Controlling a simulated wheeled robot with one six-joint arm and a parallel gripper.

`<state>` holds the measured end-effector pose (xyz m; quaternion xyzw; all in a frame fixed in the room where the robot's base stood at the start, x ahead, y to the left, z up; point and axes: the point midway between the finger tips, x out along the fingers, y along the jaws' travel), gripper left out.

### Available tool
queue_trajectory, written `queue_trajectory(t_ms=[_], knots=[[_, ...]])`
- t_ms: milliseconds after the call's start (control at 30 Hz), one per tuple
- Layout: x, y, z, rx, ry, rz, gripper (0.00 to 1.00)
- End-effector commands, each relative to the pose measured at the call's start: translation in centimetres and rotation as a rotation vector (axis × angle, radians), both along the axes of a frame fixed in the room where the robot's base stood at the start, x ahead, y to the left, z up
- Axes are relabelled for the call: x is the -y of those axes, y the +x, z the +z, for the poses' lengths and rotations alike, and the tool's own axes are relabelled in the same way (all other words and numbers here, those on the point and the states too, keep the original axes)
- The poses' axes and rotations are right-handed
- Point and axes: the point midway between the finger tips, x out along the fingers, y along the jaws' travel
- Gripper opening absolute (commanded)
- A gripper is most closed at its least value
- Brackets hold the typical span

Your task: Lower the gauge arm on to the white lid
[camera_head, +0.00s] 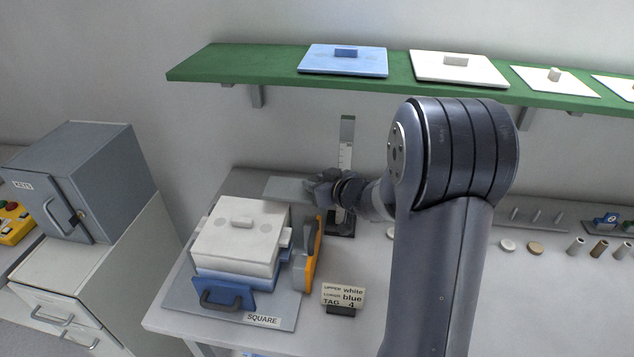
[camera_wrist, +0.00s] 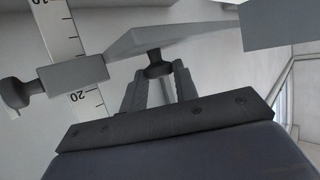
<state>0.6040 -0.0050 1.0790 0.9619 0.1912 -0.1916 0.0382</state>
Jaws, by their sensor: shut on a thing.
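The white lid (camera_head: 222,243) lies on top of the square box at the left of the bench, with a small white block handle on it. The gauge has an upright scale (camera_head: 346,155) behind the box, which also shows in the wrist view (camera_wrist: 62,28). Its flat grey gauge arm (camera_head: 284,187) reaches left towards the back of the lid; in the head view I cannot tell the exact gap to the lid. My gripper (camera_head: 320,190) is at the gauge arm. In the wrist view my gripper (camera_wrist: 158,80) is shut on a dark knob (camera_wrist: 157,65) by the gauge arm (camera_wrist: 170,38).
An orange and grey piece (camera_head: 312,255) stands right of the box. A blue drawer-like front with a handle (camera_head: 222,296) faces forward. A label stand (camera_head: 343,297) sits at the bench front. A green shelf (camera_head: 235,65) with flat lids runs above. A grey cabinet (camera_head: 95,175) stands left.

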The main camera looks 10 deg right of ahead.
Motion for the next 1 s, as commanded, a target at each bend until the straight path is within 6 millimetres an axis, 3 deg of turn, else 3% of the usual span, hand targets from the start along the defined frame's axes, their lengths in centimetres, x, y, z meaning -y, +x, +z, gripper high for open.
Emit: queue_trajectory(t_ms=[267, 600, 933, 967, 1000], knots=[[0.0, 0.0, -0.5, 0.0, 0.001, 0.0, 0.0], [0.0, 0.0, -4.8, -0.002, 0.001, -0.001, 0.0], [0.0, 0.0, -4.8, -0.003, -0.001, 0.0, 0.0], [0.0, 0.0, -4.8, -0.003, 0.0, 0.0, 0.31], [0.0, 0.0, -4.8, -0.002, 0.0, 0.0, 0.34]])
